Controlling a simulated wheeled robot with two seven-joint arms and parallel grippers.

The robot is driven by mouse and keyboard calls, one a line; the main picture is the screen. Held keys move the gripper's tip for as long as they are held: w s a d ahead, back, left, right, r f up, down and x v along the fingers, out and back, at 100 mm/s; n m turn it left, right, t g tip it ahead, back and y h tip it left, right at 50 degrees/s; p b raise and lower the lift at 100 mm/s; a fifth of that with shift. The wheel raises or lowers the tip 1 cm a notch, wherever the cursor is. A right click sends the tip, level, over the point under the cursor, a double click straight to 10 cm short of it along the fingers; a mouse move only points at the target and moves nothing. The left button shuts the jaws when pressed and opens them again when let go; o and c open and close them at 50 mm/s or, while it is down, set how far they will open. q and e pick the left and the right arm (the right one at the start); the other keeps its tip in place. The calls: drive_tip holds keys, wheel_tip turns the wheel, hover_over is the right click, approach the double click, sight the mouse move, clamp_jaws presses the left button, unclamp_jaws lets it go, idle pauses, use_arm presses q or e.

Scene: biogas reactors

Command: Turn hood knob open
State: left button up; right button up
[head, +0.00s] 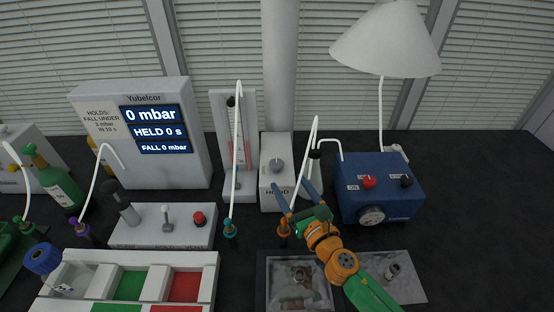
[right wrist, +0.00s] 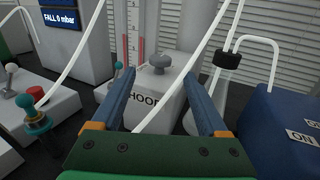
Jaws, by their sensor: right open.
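The hood knob (head: 277,166) is a grey round knob on top of a white box marked HOOD (head: 272,203). In the right wrist view the knob (right wrist: 159,62) stands beyond my fingertips, roughly midway between them. My right gripper (head: 297,192) reaches in from the lower right, in front of the box. Its two blue fingers are apart, with nothing held between them, and the knob is not touched. In the right wrist view a white tube crosses in front of the box, between the fingers of the right gripper (right wrist: 162,90). My left gripper is not in view.
A blue box (head: 379,190) with a red knob and a gauge stands right of the hood box. A flow meter (head: 236,150) stands just left of it. White tubes (head: 308,150) arch close to my gripper. A pressure display (head: 140,135) is at the left. Dark table is free at the far right.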

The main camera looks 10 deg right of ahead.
sight(280, 169)
drive_tip(key=w, duration=0.2)
drive_tip(key=w+a, duration=0.1)
drive_tip(key=w, duration=0.2)
drive_tip(key=w+b, duration=0.1)
drive_tip(key=w, duration=0.2)
drive_tip(key=shift+a+f, duration=0.2)
drive_tip(key=shift+f, duration=0.05)
drive_tip(key=shift+w+a+r, duration=0.15)
drive_tip(key=shift+w+a, duration=0.05)
drive_tip(key=shift+w, duration=0.25)
drive_tip(key=shift+c, duration=0.3)
